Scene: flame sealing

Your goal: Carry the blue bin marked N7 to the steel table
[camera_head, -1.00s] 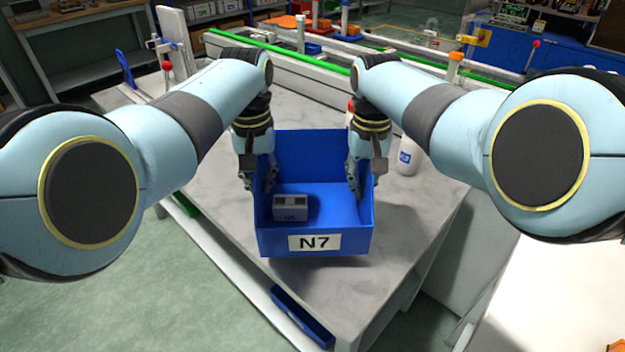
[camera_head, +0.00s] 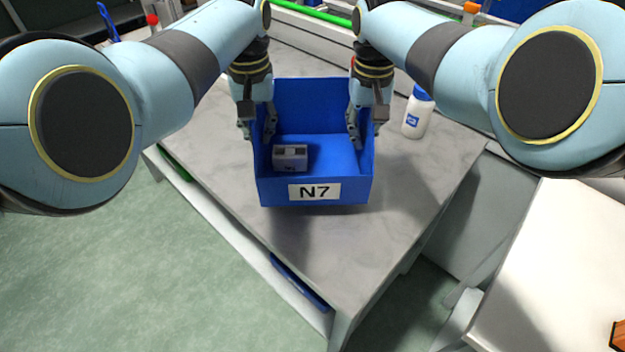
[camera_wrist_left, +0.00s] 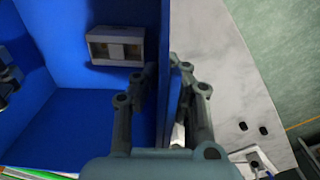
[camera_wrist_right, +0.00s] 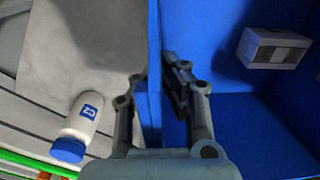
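The blue bin marked N7 (camera_head: 337,191) is upright in the middle of the head view, over a grey-topped table (camera_head: 400,225), with a shadow below its front. A small grey box (camera_head: 290,157) sits inside it. My left gripper (camera_head: 257,130) is shut on the bin's left wall; in the left wrist view (camera_wrist_left: 171,88) one finger is inside and one outside. My right gripper (camera_head: 362,132) is shut on the right wall in the same way, also in the right wrist view (camera_wrist_right: 155,95). I cannot tell which table is the steel one.
A white bottle with a blue cap (camera_head: 416,112) stands on the grey top, right of the bin. A white-topped table (camera_head: 555,270) is at the lower right, its visible top mostly clear. Green floor (camera_head: 150,270) is open at the left.

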